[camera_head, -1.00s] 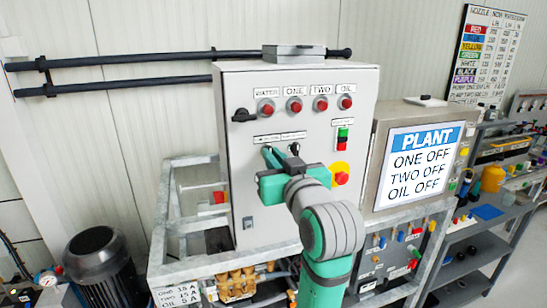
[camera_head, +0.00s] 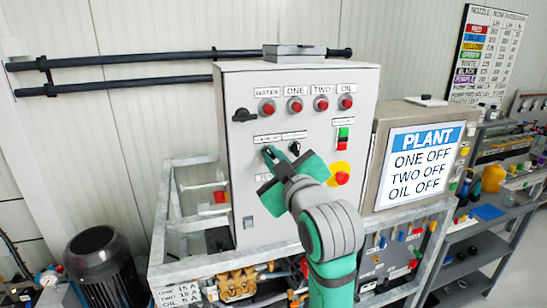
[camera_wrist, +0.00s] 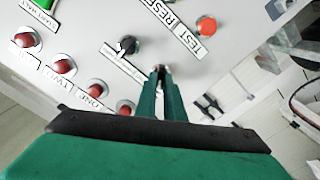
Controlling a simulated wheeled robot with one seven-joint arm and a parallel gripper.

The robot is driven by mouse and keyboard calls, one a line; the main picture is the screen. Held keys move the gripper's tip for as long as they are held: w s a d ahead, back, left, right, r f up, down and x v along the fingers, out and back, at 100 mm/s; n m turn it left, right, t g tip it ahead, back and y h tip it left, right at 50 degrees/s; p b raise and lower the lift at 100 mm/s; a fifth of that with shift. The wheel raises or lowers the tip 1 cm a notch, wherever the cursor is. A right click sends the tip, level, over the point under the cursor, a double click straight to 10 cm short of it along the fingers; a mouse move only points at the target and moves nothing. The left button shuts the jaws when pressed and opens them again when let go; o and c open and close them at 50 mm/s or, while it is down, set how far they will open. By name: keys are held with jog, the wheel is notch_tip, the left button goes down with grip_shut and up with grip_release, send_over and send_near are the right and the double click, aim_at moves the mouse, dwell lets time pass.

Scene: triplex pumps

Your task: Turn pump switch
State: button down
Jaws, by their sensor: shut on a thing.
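The grey control cabinet (camera_head: 330,110) carries two small dark rotary switches side by side below the lamp row. The right switch (camera_head: 295,148) is uncovered and also shows in the wrist view (camera_wrist: 129,45). My gripper (camera_head: 274,158) is at the left switch, rolled at a slant. In the wrist view its two green fingers (camera_wrist: 160,72) are close together, shut on the left switch, which their tips mostly hide. The angle of that switch is not readable. The switch labels are too small or partly covered to read fully.
Red lamps (camera_head: 294,105) labelled WATER, ONE, TWO, OIL sit above. A black handle (camera_head: 243,115) juts out at the left. A red stop button on yellow (camera_head: 341,178) is right of my gripper. The PLANT sign (camera_head: 423,165) reads ONE OFF, TWO OFF, OIL OFF.

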jog(key=shift+n, duration=1)
jog(key=c, duration=1.9)
grip_release()
jog(key=shift+o, duration=0.2)
jog(key=shift+s, duration=0.1)
jog(key=v, duration=1)
jog(key=shift+s, duration=0.3)
